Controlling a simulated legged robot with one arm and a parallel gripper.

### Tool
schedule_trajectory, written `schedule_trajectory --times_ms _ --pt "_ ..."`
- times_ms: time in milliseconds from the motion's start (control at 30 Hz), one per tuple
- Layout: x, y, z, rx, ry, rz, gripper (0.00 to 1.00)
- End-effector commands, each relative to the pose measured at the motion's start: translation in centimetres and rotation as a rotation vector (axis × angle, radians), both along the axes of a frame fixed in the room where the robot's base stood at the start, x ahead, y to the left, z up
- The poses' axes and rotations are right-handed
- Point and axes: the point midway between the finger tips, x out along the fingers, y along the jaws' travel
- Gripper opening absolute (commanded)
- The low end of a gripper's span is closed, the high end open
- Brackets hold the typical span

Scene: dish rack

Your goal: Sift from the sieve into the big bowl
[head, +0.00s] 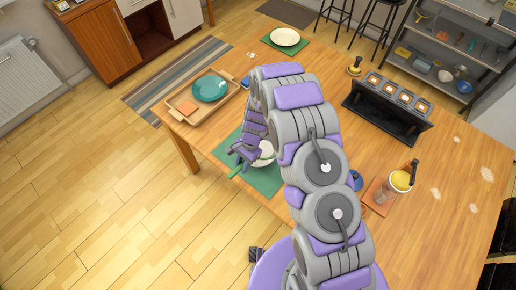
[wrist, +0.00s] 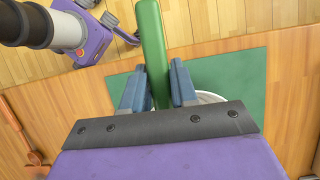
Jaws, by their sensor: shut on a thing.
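My gripper (head: 245,156) is shut on a green handle (head: 236,172), low over the near left edge of the table. In the wrist view the green handle (wrist: 154,50) stands between the two blue fingers (wrist: 155,88). It looks like the sieve's handle; I cannot make out the mesh. A white bowl (head: 265,155) is on a green mat beside my gripper, partly hidden by my arm. Its pale rim shows in the wrist view (wrist: 211,97) behind the right finger. I cannot tell whether the sieve is over the bowl or touching it.
A wooden tray (head: 178,103) with a teal dish (head: 210,87) lies left of my arm. A white plate (head: 285,37) lies at the far end.

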Motion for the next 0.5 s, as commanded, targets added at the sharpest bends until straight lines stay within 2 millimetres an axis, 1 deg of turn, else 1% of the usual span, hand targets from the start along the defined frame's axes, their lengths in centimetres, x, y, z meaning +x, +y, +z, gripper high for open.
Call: schedule_trajectory --times_ms 67,400,500 --pt "0.3 0.3 0.1 -0.001 -0.003 0.001 0.0" --pt "3.3 3.9 0.1 -0.001 -0.005 0.001 0.0" --pt "3.9 4.5 0.2 0.001 -0.007 0.0 0.0"
